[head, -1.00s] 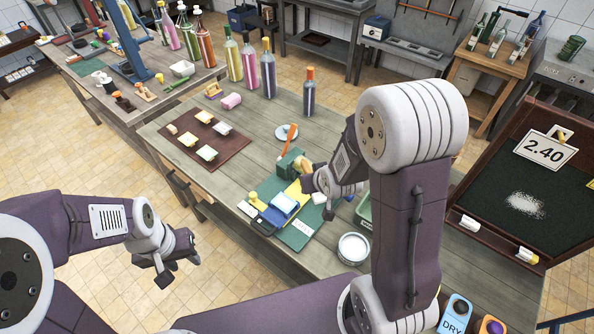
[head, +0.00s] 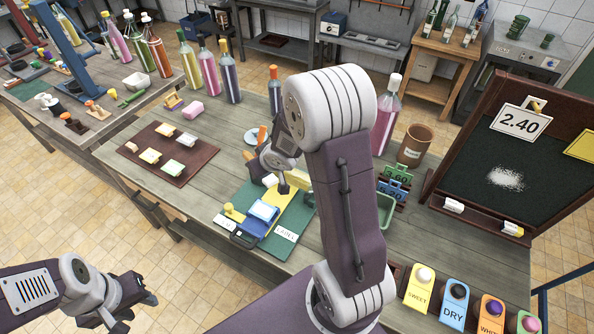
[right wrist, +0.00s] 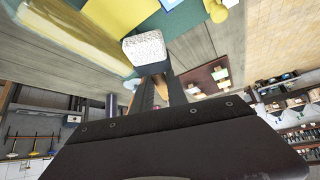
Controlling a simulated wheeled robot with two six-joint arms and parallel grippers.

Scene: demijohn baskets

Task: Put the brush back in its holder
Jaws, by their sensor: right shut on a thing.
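My right gripper (head: 284,188) is low over the work table, beside the green mat with the blue tool. It is shut on what seems to be the brush; a white speckled block (right wrist: 143,47) shows at its fingertips in the right wrist view. In the head view my right arm hides much of the grip, with a pale piece (head: 298,180) beside the fingers. I cannot tell for sure which thing is the holder. A brown cup (head: 414,146) stands at the table's right. My left gripper (head: 136,306) is open and empty, off the table's near left side.
The green mat (head: 285,246) carries a yellow strip and a blue tool (head: 258,222). A brown tray (head: 152,169) holds small blocks at left. Several bottles stand at the back. A chalkboard (head: 470,150) with a price card stands at right. Bare table lies between tray and mat.

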